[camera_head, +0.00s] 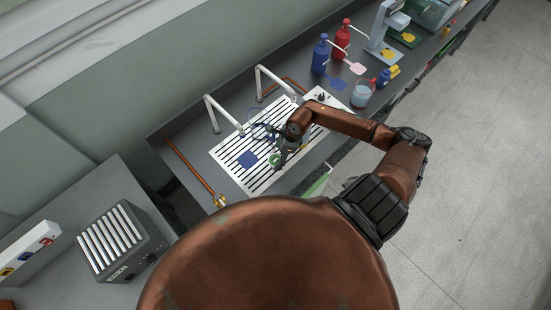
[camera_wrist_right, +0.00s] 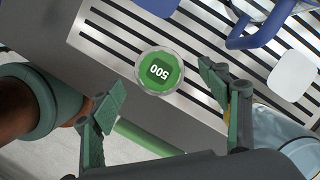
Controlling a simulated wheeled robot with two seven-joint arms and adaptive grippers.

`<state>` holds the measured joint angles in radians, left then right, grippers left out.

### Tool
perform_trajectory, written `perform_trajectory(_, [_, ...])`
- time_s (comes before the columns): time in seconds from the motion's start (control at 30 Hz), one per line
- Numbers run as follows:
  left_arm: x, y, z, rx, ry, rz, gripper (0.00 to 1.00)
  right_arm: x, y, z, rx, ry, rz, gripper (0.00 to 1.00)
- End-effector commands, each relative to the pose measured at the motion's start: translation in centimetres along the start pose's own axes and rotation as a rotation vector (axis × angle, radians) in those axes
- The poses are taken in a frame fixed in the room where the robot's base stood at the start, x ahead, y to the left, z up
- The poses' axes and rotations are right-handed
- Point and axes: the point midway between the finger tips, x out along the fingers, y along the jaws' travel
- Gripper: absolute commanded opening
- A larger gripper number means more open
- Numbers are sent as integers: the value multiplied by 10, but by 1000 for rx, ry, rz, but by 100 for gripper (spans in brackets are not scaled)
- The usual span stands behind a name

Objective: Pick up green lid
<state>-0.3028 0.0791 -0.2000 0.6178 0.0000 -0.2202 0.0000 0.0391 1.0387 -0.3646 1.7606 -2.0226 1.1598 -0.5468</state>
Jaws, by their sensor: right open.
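The green lid (camera_wrist_right: 160,71) is round with a pale clear rim and the number 500 on its middle. It lies on the slotted white panel, close to its edge, and shows small in the head view (camera_head: 275,160). My right gripper (camera_wrist_right: 162,92) is open and empty, with one green-padded finger on each side of the lid in the picture. I cannot tell how far above the lid the fingers are. In the head view the right gripper (camera_head: 283,150) partly hides the area around the lid. My left gripper is not in view.
A blue square (camera_head: 247,159) lies on the slotted panel (camera_head: 233,149). White bent pipes (camera_head: 213,112) stand behind. Blue (camera_head: 320,56) and red (camera_head: 342,40) pump bottles and a clear beaker (camera_head: 361,95) stand farther along the bench. A green bar (camera_wrist_right: 143,138) runs below the bench edge.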

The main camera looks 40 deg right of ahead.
Motion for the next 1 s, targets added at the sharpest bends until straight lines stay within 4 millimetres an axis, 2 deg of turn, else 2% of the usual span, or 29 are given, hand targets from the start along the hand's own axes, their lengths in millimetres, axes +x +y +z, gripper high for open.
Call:
perform_trajectory(0.13, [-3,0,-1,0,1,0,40,13,0,0,0,0,1,69])
perform_trajectory(0.37, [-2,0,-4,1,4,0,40,14,0,0,-1,0,1,69])
perform_trajectory(0.77, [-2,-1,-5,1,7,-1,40,14,0,0,-1,0,1,42])
perform_trajectory(1.0, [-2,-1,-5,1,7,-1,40,14,0,0,-1,0,1,40])
